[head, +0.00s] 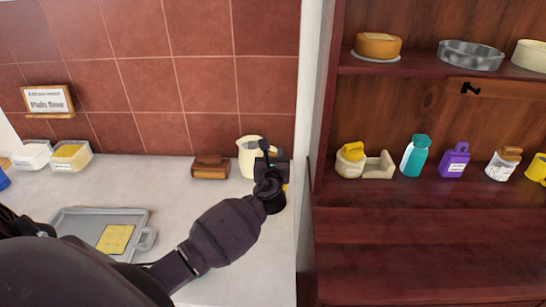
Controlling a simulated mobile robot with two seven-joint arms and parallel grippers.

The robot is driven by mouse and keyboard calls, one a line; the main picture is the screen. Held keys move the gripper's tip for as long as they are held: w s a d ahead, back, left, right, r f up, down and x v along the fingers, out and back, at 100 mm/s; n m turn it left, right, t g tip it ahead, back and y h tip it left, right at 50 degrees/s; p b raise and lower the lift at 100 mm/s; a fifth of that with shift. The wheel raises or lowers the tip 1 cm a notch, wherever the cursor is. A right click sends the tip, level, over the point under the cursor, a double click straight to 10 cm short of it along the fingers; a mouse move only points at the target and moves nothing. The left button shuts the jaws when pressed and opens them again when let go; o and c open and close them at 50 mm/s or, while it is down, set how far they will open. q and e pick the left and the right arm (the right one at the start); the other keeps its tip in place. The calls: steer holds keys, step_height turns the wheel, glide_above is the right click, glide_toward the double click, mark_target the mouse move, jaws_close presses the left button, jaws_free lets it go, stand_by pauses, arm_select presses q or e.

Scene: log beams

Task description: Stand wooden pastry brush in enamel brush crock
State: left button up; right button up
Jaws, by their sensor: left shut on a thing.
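A cream vessel (247,158), which looks like the enamel brush crock, stands upright on the pale counter near its right end. My left gripper (270,160) is in front of its right side and overlaps it in the view. I cannot tell whether they touch. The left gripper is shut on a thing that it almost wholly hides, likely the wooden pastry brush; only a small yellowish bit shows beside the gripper. My right gripper is not in view.
A brown box (210,167) stands left of the vessel. A grey tray (75,222) with a yellow card lies at front left. White tubs (70,156) stand at far left. A dark wooden shelf unit (420,240) with several containers is on the right.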

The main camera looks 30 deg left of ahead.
arm_select(q)
steer(key=shift+f, duration=0.15)
steer(key=o, duration=0.9)
steer(key=v, duration=1.2)
